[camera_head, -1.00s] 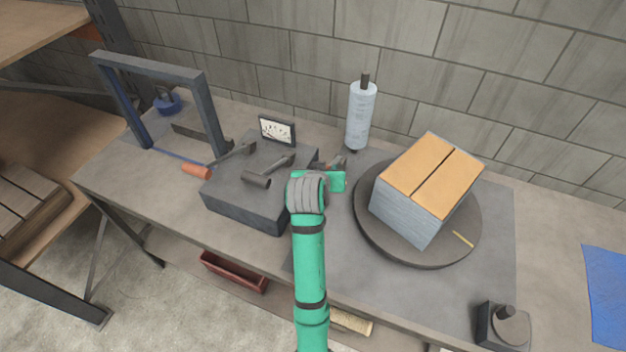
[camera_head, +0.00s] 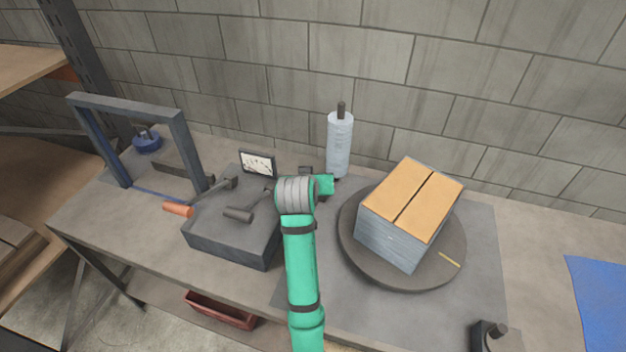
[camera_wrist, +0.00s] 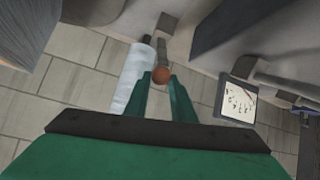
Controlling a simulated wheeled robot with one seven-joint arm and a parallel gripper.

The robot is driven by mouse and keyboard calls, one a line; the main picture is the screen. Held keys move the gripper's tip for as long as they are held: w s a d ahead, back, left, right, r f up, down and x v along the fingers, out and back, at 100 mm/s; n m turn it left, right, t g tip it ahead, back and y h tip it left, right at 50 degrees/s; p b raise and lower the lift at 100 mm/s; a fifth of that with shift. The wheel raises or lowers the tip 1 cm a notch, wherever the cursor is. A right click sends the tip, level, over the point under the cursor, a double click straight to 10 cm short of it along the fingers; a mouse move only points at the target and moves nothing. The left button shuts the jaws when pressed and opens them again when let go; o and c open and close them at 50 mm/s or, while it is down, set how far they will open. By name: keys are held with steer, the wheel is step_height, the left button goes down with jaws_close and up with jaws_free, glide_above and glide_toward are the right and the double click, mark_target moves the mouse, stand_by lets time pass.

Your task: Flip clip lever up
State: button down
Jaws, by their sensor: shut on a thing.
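A grey shaft or bracket (camera_wrist: 163,44) shows just beyond the knob. My gripper (camera_wrist: 160,80) is shut on this knob. In the head view, my green gripper (camera_head: 326,185) is at the back of the bench, between the dark box and the turntable, in front of the base of the white roll. A grey piece of the clip (camera_head: 305,171) shows just behind it. The arm hides the rest of the lever there.
The white roll (camera_head: 340,145) stands close behind my gripper. A dark box (camera_head: 225,240) with levers and a dial gauge (camera_head: 258,164) is at left. A dark frame (camera_head: 127,108) stands far left.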

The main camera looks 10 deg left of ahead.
steer(key=shift+w+d+r, duration=0.2)
steer(key=shift+d+r, duration=0.15)
steer(key=shift+r, duration=0.1)
steer(key=c, duration=1.5)
jaws_free()
steer(key=shift+f, duration=0.15)
steer(key=shift+a, duration=0.1)
steer(key=shift+s, duration=0.15)
steer(key=v, duration=1)
steer(key=shift+s, duration=0.25)
steer(key=shift+w, duration=0.1)
